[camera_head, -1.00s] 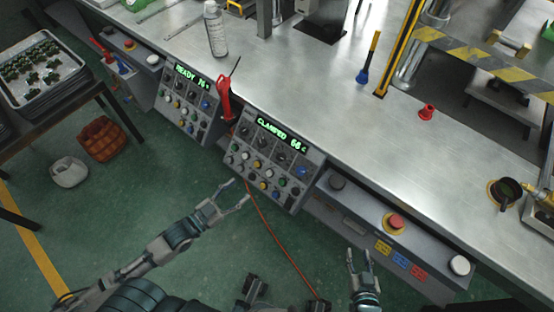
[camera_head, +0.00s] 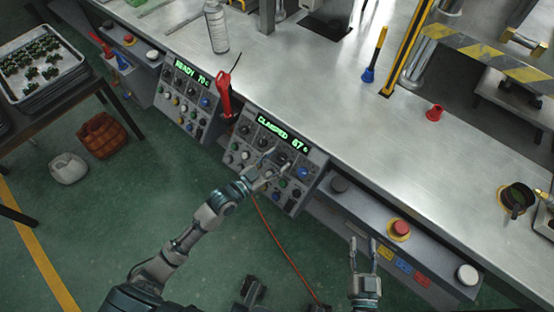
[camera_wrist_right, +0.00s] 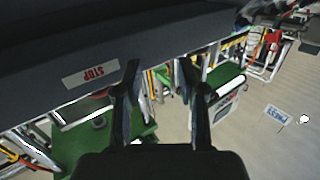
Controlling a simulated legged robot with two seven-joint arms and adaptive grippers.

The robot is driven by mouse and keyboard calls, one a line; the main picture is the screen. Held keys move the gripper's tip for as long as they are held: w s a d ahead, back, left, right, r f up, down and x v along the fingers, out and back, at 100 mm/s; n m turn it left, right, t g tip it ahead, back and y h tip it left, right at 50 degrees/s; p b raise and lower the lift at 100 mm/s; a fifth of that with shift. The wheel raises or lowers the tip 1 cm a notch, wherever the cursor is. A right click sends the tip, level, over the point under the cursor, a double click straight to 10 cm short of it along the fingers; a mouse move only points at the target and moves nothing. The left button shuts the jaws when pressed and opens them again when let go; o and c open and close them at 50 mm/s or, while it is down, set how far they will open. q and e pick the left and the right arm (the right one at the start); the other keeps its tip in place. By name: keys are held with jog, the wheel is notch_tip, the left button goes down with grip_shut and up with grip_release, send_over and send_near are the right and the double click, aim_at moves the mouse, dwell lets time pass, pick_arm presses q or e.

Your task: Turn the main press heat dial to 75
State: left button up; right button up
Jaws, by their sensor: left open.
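The control panel (camera_head: 290,195) on the bench front has a green display (camera_head: 281,132) that reads "CLAMPED 67 C".
A second panel (camera_head: 188,100) to the left reads "READY" and about 70. A red-handled tool (camera_head: 224,95) stands between the panels. A red button (camera_head: 400,229) sits on the lower ledge. An orange cable (camera_head: 280,245) runs across the green floor.

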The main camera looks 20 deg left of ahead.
pick_arm(q)
grip_shut()
